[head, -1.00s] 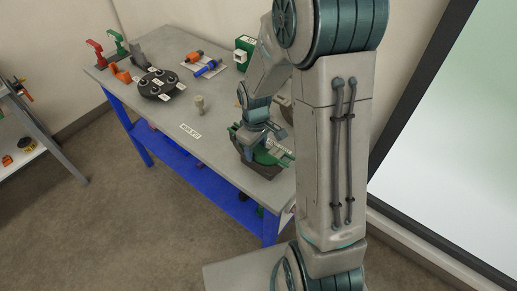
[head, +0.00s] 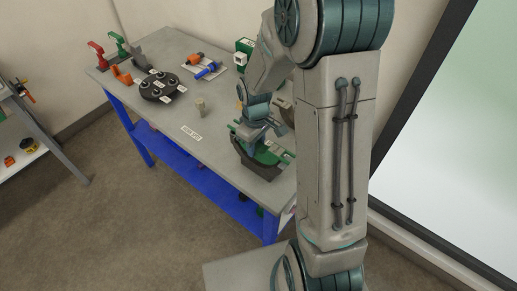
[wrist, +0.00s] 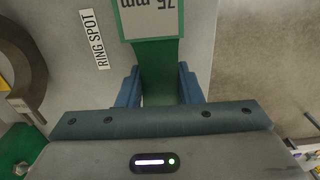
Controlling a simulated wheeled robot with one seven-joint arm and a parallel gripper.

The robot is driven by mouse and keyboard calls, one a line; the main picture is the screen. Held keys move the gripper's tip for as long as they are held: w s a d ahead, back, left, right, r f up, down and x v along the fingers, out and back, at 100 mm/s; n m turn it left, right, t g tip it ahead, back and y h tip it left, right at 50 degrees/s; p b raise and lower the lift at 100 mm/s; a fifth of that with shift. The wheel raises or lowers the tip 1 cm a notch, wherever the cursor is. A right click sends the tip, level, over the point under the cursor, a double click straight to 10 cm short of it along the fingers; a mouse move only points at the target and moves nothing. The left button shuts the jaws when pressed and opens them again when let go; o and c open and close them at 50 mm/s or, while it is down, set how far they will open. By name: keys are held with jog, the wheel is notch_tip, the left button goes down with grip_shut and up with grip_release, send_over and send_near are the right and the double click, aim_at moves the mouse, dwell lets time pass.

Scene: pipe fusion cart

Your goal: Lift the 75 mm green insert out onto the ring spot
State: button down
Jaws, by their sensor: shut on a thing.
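The 75 mm green insert (wrist: 158,58) is between my gripper's blue fingers (wrist: 159,86) in the wrist view, its white 75 mm label upside down at the top edge. My gripper is shut on it. In the head view my gripper (head: 259,128) is above the green insert (head: 268,155), at the near right end of the bench. A dark curved body shows just under the green. I cannot tell how far the insert is clear of its seat. The ring spot label (head: 191,132) lies on the bench to the left; it also shows in the wrist view (wrist: 93,39).
A pale upright peg (head: 200,105) stands on the grey bench (head: 170,115) behind the label. A black disc stand (head: 162,87) and orange and blue tools (head: 207,69) are farther back. The bench around the label is clear. A dark curved part (wrist: 18,75) shows left in the wrist view.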

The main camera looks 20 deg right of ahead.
jog(key=shift+r+p, duration=1.1)
jog(key=shift+r, duration=0.6)
jog(key=c, duration=0.9)
grip_release()
jog(key=shift+r, duration=0.1)
notch_tip(320, 180, up, 14)
jog(key=b, duration=0.2)
jog(key=s+m+t, duration=0.1)
jog(key=s+m, duration=0.1)
jog(key=s, duration=0.3)
jog(key=s+m+t, duration=0.1)
jog(key=s+m, duration=0.1)
jog(key=s, duration=0.3)
jog(key=s+d+r+m+t+b, duration=0.1)
jog(key=s+m, duration=0.2)
jog(key=s, duration=0.3)
jog(key=shift+t, duration=0.4)
